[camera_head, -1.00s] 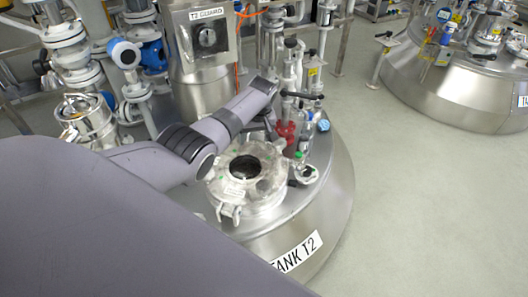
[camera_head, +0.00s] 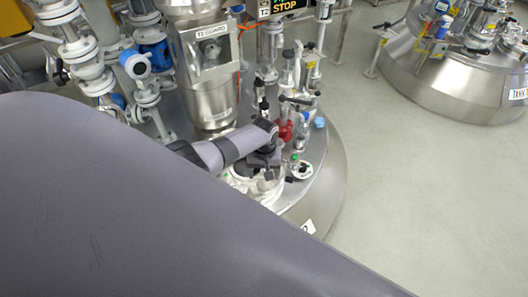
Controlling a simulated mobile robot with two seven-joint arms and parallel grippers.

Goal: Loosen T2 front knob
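Tank T2 (camera_head: 335,180) is the rounded steel vessel in the middle, its label mostly hidden behind my large grey arm link. On its top is a pale round hatch (camera_head: 268,193), mostly covered by my arm. My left arm comes in from the left, and its dark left gripper (camera_head: 264,163) points down over the hatch. The fingertips are small and dark, so I cannot tell whether they are open or touching a knob. The front knob cannot be made out; the front of the hatch is hidden. My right gripper is not in view.
Red-based fittings (camera_head: 286,130) and a small green-topped fitting (camera_head: 294,160) stand close to the right of the gripper. A steel column with a T2 guard box (camera_head: 210,50) rises behind. The floor (camera_head: 420,190) on the right is clear.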

